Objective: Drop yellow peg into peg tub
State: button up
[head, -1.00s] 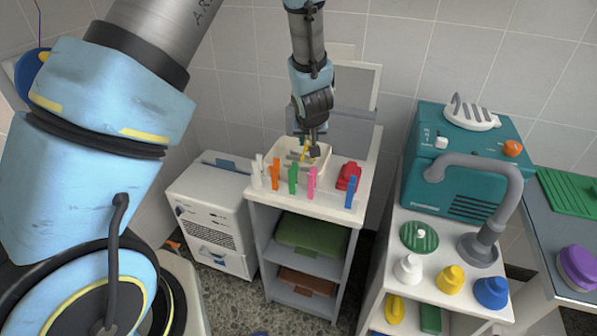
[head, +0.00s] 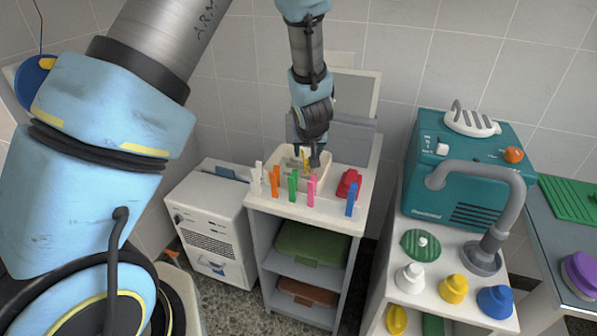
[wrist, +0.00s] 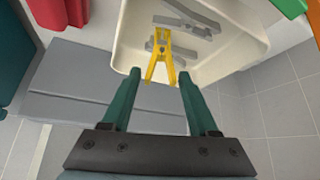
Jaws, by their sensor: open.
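The yellow peg (wrist: 161,54) shows over the cream peg tub (wrist: 122,38) in the wrist view, its legs crossing the tub's near rim. I cannot tell whether it rests in the tub or on its rim. In the head view the yellow peg (head: 306,160) is a small patch at the tub (head: 272,160), partly hidden by my gripper (head: 308,160). In the wrist view my gripper (wrist: 157,75) is open, its green fingers apart on either side of the peg's legs and not touching them.
Grey pegs (wrist: 185,22) lie in the tub. White, orange, green (head: 293,186), pink and blue pegs stand along the front of the shelf top. A red object (head: 348,183) sits right of the tub. A grey panel (head: 345,130) rises behind. A teal machine (head: 465,165) stands to the right.

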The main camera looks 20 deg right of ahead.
jog(key=p+v, duration=0.2)
jog(key=v, duration=0.8)
jog(key=shift+s+r, duration=0.25)
jog(key=shift+r, duration=0.05)
jog(key=shift+a, duration=0.15)
jog(key=w+a+r+n+g, duration=0.1)
jog(key=a+r, duration=0.1)
jog(key=a, duration=0.6)
jog(key=w+a+r+n+g, duration=0.1)
jog(key=w+a, duration=0.1)
jog(key=a, duration=0.5)
jog(key=s+a+r+g+y, duration=0.1)
jog(key=s+a, duration=0.2)
jog(key=a, duration=0.7)
jog(key=s+a+r+n+g+y, duration=0.1)
jog(key=s+a, duration=0.3)
jog(key=a, duration=0.6)
jog(key=shift+s+r+g, duration=0.3)
jog(key=shift+s+r, duration=0.05)
jog(key=shift+r, duration=0.35)
